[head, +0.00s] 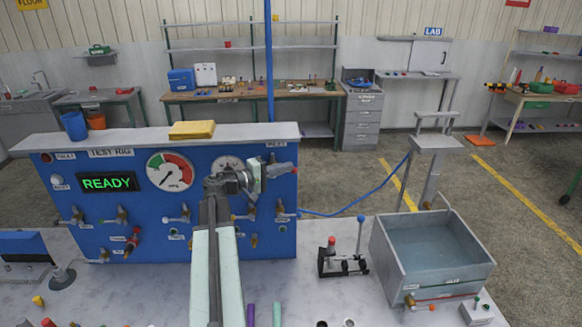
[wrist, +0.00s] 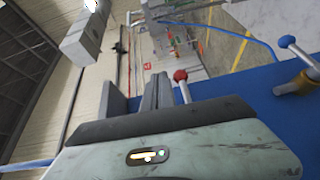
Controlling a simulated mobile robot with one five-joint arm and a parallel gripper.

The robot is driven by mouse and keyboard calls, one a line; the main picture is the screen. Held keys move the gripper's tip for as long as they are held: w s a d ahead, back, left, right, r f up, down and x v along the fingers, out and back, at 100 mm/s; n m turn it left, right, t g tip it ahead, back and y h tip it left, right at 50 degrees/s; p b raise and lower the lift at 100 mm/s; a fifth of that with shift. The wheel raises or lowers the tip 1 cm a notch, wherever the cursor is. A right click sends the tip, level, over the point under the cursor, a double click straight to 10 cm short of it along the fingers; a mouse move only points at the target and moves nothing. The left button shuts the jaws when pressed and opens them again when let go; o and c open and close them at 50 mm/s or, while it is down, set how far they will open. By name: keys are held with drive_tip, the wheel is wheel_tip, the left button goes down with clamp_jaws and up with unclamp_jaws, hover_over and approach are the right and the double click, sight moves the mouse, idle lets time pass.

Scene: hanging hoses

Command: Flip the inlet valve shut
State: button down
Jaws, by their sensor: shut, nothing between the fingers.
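The blue test rig panel (head: 140,225) carries several lever valves, a gauge and a green READY display. My gripper (head: 257,178) is at its upper right, shut and empty, in front of the panel. A blue-knobbed lever on a brass valve (wrist: 300,84) is farther right.
A yellow item (head: 191,130) lies on the rig's top ledge. A blue hose (head: 345,213) runs right from the rig. A grey basin (head: 440,283) and a small black stand with levers (head: 342,263) are on the bench to the right. A blue pipe (head: 269,70) rises behind.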

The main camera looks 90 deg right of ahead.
drive_tip(key=v, duration=0.5)
drive_tip(key=shift+w, duration=0.1)
